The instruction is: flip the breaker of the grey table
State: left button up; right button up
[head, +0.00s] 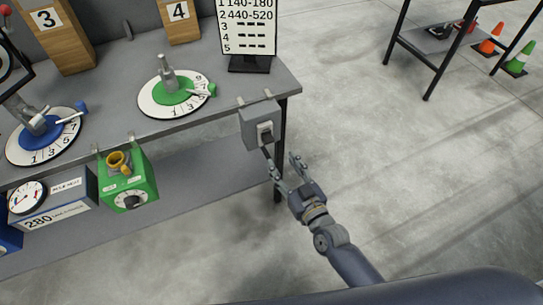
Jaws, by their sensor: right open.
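The grey table (215,107) fills the left of the head view. The breaker, a small grey box (256,121), is fixed at the table's right front edge. My right gripper (284,166) is open and empty just below and to the right of the breaker. Its fingers point up toward the switch, and one fingertip is close below it; I cannot tell if they touch. My left gripper is out of view.
On the table are a green dial (175,93), a blue dial (45,135) and a sign with numbers (247,28). A green box (128,183) and a gauge box (50,205) hang at the front edge.

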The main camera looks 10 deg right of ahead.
aim_at(270, 142)
pick_arm(q)
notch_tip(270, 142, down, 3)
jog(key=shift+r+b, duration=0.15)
jog(key=shift+b, duration=0.6)
pick_arm(e)
jog(key=shift+t, duration=0.4)
jog(key=x, duration=0.3)
jog(key=f+x, duration=0.1)
jog(key=x, duration=0.6)
jog(key=shift+w+d+f, duration=0.15)
jog(key=shift+d+f, duration=0.05)
jog(key=shift+d, duration=0.05)
jog(key=c, duration=1.1)
jog(key=shift+o, duration=0.2)
